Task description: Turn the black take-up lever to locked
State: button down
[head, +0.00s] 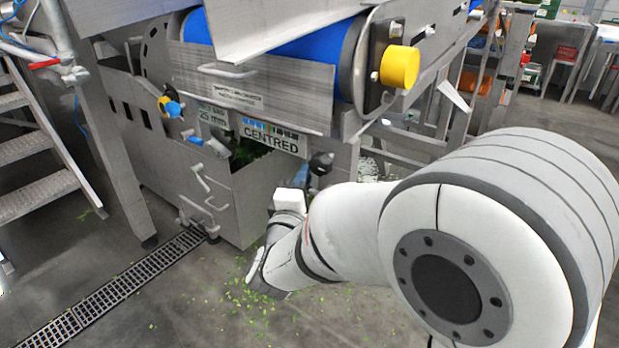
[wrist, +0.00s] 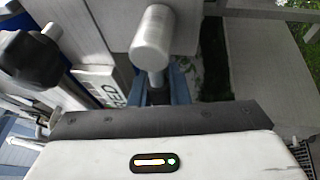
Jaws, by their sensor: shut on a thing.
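In the wrist view my gripper (wrist: 156,92) has its blue-grey fingers closed around a narrow dark shaft, which I take to be the take-up lever (wrist: 156,82). The shaft meets a pale grey cylinder (wrist: 153,38) above it. Most of the shaft is hidden by the fingers and the gripper body. In the head view my gripper (head: 300,174) is at the machine's front, below and right of the CENTRED sign (head: 271,140). The lever itself cannot be made out there. A black knob (head: 321,160) sits just right of the fingers; a black knob (wrist: 35,60) also shows in the wrist view.
The conveyor with a blue belt (head: 270,40) and yellow cap (head: 399,66) stands above my gripper. A steel bin (head: 240,200) is to the left. Metal steps (head: 35,150) stand far left. The floor around the drain (head: 130,285) is open, with scattered green bits.

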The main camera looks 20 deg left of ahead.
jog(key=shift+r, duration=0.15)
jog(key=c, duration=1.4)
grip_release()
jog(key=p+v, duration=0.2)
jog(key=v, duration=0.5)
jog(key=shift+s, duration=0.4)
jog(key=shift+s, duration=0.1)
